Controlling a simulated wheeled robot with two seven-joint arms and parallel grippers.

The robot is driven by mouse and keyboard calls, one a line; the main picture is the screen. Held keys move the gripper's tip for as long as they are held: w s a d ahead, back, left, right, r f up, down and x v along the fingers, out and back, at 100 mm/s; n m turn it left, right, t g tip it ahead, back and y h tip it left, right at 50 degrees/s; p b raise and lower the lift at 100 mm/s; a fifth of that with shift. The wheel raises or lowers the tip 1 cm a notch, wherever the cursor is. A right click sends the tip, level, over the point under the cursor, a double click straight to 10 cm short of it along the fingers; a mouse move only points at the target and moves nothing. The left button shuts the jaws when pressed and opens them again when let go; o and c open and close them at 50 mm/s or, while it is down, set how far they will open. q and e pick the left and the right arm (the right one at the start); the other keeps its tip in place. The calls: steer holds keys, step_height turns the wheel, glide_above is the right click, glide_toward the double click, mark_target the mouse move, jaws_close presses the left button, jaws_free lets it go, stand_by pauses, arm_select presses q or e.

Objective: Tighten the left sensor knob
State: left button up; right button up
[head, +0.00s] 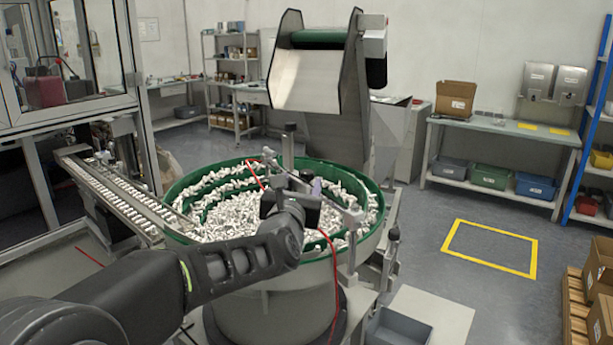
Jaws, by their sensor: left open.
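A large round feeder bowl (183,195) with a green rim stands in the middle, full of small white caps (225,220). A dark upright sensor post (289,150) rises over the bowl, and a lighter sensor bracket (352,220) stands at its right side. My left arm comes in from the lower left. My left gripper (312,190) is over the bowl, close to the sensor post and bracket, with its jaws open. The gripper and wrist cover part of the sensor mounts, and I cannot make out the left knob or whether it is touched. My right gripper is not in view.
A linear track (122,195) leads left from the bowl. A hopper chute (307,80) stands behind it. A grey bin (398,328) sits at the front right. Open floor lies around the yellow floor square (490,270).

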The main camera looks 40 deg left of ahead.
mark_target(305, 175)
arm_select(q)
steer(key=shift+d+f+n, duration=0.1)
steer(key=shift+f+n, duration=0.05)
steer(key=shift+n, duration=0.45)
steer(key=shift+w, duration=0.15)
steer(key=shift+w+a+p, duration=0.3)
steer(key=shift+w+p, duration=0.1)
steer(key=shift+w, duration=0.15)
steer(key=p+x, duration=0.2)
steer(key=x, duration=0.4)
steer(key=shift+w+a+p, duration=0.15)
steer(key=shift+p, duration=0.15)
jaws_close()
